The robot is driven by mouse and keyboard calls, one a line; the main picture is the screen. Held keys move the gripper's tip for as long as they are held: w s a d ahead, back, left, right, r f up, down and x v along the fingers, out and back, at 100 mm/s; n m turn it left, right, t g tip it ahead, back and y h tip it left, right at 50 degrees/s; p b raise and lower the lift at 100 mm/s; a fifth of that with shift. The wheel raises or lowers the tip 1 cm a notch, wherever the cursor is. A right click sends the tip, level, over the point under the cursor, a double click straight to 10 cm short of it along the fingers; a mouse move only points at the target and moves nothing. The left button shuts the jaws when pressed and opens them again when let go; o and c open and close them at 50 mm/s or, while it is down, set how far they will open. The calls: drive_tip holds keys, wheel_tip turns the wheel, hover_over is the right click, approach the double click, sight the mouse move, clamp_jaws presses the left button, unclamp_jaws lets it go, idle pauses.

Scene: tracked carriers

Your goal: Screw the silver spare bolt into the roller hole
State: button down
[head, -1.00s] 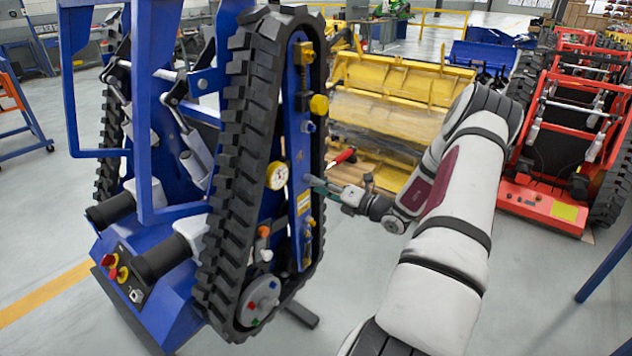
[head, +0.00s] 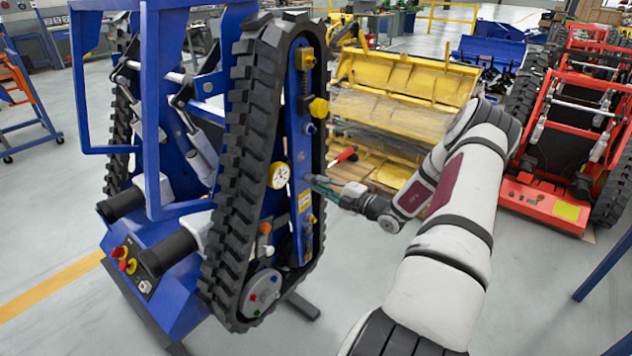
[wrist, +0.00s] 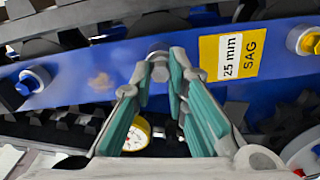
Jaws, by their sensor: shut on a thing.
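The blue tracked carrier (head: 152,190) stands tilted up, with its black track (head: 243,150) and blue side plate (head: 298,150) facing my arm. My gripper (head: 314,181) is at the middle of this plate, beside the yellow label. In the wrist view my gripper (wrist: 161,70), with teal-padded fingers, is shut on the small silver bolt (wrist: 160,72). The bolt lies in front of the blue plate (wrist: 95,78), left of the "25 mm SAG" label (wrist: 229,56). The roller hole is hidden behind the fingertips and bolt; I cannot tell whether the bolt is in it.
A dial gauge (head: 278,175) and a yellow knob (head: 318,107) stick out near my gripper. A red-handled tool (head: 343,156) is just behind it.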

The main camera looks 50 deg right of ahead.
drive_tip(key=m+p, duration=0.1)
drive_tip(key=m, duration=0.8)
drive_tip(key=shift+s+f+p, duration=0.15)
drive_tip(key=shift+f+p, duration=0.05)
drive_tip(key=shift+p, duration=0.2)
drive_tip(key=c, duration=1.7)
unclamp_jaws()
drive_tip(key=shift+r, duration=0.1)
